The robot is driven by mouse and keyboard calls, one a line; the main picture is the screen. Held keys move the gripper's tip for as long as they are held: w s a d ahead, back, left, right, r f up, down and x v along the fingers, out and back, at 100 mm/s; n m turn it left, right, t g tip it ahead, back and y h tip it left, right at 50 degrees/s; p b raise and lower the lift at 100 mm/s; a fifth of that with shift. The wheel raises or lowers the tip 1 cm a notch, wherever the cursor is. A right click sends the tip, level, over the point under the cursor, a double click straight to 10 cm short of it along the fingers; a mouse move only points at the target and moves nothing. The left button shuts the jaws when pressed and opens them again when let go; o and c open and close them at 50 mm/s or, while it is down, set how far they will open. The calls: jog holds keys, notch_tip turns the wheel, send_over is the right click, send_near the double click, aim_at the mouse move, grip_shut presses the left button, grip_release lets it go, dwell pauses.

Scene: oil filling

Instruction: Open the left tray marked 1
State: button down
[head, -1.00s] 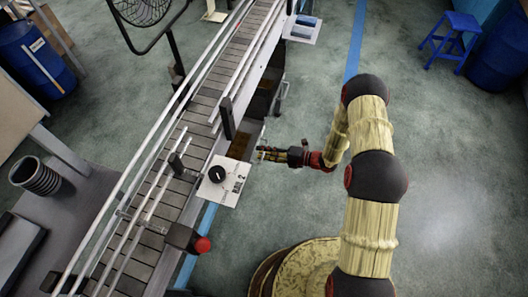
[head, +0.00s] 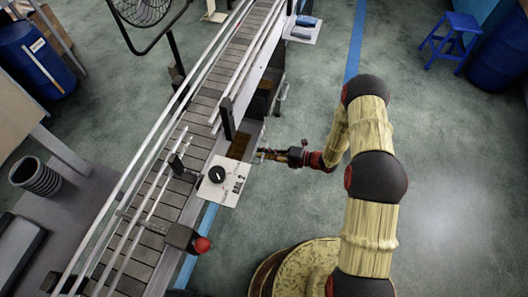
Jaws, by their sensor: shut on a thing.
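Two tray fronts with metal handles show along the right side of the conveyor, and I cannot read a number 1 on either. The nearer tray (head: 239,146), beside the white control panel, shows a brown inside through a gap under the conveyor edge. My gripper (head: 262,153) is at this nearer tray's front, reaching in from the right. Its fingers are shut on the tray's handle (head: 263,134), though the contact itself is small and partly hidden. The farther tray's handle (head: 282,92) is apart from my gripper.
The white control panel (head: 223,182) with a black knob sits just left of and below my gripper. A red button (head: 201,245) sticks out from the conveyor (head: 180,175) lower down. Blue items lie on a white shelf (head: 303,30) at the top.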

jog(key=f+p+v, duration=0.1)
jog(key=f+v, duration=0.1)
jog(key=v, duration=1)
jog(key=d+f+p+v, duration=0.1)
jog(key=f+v, duration=0.2)
jog(key=v, duration=0.8)
jog(key=shift+s+d, duration=0.25)
jog(key=shift+d, duration=0.1)
jog(key=c, duration=2)
grip_release()
jog(key=shift+r, duration=0.1)
jog(key=v, duration=1.2)
